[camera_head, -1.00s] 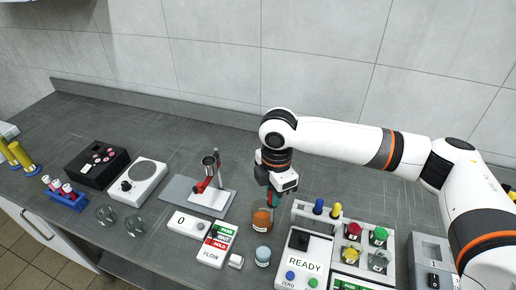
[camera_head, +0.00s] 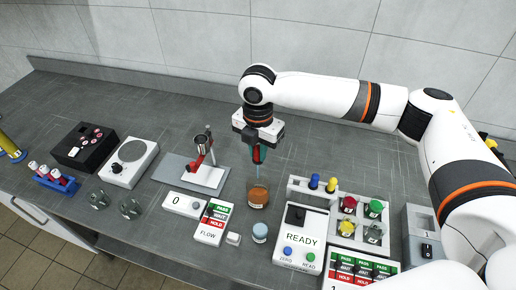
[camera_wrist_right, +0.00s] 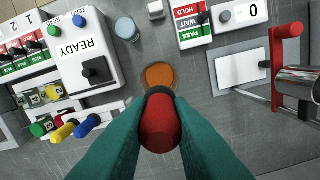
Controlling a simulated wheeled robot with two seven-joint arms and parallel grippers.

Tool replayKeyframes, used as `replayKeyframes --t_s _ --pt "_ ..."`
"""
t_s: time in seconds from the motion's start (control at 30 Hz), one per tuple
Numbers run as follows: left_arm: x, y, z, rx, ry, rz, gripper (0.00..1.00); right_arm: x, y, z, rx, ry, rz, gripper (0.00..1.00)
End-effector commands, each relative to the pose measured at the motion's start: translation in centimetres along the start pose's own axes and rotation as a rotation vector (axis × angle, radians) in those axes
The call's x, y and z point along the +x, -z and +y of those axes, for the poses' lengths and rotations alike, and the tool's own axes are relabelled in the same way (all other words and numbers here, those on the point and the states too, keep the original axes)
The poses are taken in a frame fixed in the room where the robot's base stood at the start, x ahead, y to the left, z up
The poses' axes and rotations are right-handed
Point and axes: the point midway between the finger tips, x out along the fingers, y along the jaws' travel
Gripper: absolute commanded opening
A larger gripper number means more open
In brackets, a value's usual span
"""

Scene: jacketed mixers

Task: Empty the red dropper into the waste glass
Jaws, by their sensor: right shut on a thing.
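The red dropper (camera_wrist_right: 160,124) is held by its red bulb between the green fingers of my right gripper (camera_head: 258,154), which is shut on it. The right gripper is above a glass of orange-brown liquid (camera_head: 258,196), and the dropper's thin stem points down at it. In the wrist view this glass (camera_wrist_right: 160,76) shows just past the bulb, which hides part of it. I cannot tell whether the tip is inside the rim, and the label is too small to read as waste. My left gripper is not in view.
A small pale-blue cup (camera_head: 260,232) is in front. A stand with a red clamp (camera_head: 203,160) is left.

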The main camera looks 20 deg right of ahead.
Motion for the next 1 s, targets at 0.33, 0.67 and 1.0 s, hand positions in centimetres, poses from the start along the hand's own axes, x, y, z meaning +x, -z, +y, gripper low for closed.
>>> replayKeyframes --t_s 0.33,0.67,1.0 --pt "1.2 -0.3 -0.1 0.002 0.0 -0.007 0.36 1.1 0.0 0.0 0.001 0.0 0.0 0.0" --pt "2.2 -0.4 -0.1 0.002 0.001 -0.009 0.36 2.0 0.0 0.0 0.001 0.0 0.0 0.0" --pt "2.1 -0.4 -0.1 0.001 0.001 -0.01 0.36 2.9 0.0 0.0 0.001 0.0 0.0 0.0"
